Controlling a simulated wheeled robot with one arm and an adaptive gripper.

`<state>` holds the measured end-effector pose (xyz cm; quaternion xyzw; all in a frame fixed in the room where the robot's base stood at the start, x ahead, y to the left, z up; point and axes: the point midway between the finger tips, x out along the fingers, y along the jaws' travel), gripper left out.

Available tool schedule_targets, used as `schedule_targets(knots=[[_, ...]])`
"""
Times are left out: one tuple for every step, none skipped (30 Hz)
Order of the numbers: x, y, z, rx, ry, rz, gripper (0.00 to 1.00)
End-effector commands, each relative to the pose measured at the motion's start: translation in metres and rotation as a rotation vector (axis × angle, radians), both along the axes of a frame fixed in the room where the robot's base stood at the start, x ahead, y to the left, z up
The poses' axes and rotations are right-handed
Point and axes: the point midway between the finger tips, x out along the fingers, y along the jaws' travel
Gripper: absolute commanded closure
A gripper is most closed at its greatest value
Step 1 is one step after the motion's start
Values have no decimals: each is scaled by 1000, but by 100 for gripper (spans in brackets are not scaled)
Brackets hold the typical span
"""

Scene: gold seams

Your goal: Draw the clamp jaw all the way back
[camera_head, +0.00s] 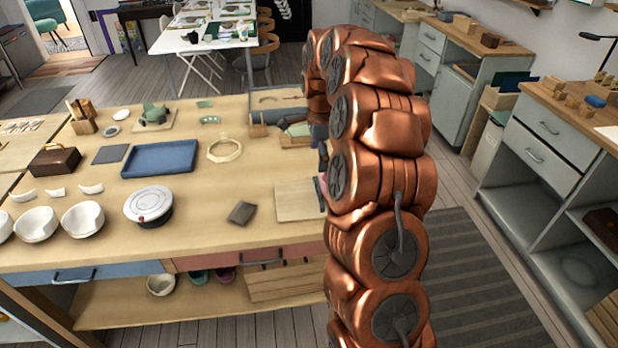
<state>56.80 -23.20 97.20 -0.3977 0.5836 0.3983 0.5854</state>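A wooden fixture (258,131) with upright blocks stands at the right rear of the workbench, beside my arm. It may be the clamp, but I cannot make out its jaw or how far back the jaw sits. A pale green piece (297,130) lies at it. My copper arm rises in front and bends down over the bench's right side, covering part of this area. My gripper (318,132) shows only as a dark part at the arm's far end, close to the fixture. Its fingers are hidden, so I cannot see whether they touch anything.
The workbench (225,218) carries a blue tray (160,158), a white round turntable (148,204), several white bowls (82,219), a wooden ring (224,150) and a pale board (298,200). Grey cabinets (540,160) stand across the aisle at right.

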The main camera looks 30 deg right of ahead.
Motion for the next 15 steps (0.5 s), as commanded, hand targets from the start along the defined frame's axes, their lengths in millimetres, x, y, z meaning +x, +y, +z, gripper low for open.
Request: schedule_targets(knots=[[1, -3, -2, -2, 1, -16, 0], [2, -5, -3, -2, 1, -23, 0], [2, -5, -4, -2, 2, -28, 0], [2, -6, -5, -2, 2, -30, 0], [2, -5, -6, -2, 3, -30, 0], [2, -5, -7, -2, 3, -30, 0], [2, -5, -9, -2, 4, -29, 0], [2, -5, -11, -2, 4, -28, 0], [2, -5, -15, -2, 4, -28, 0], [2, -5, -18, -2, 4, -27, 0], [2, -4, -21, -2, 4, -26, 0], [1, -4, -27, -1, 7, -25, 0], [0, -3, -31, 0, 9, -25, 0], [0, -3, -35, 1, 10, -25, 0], [1, -4, -41, -1, 8, -25, 0]])
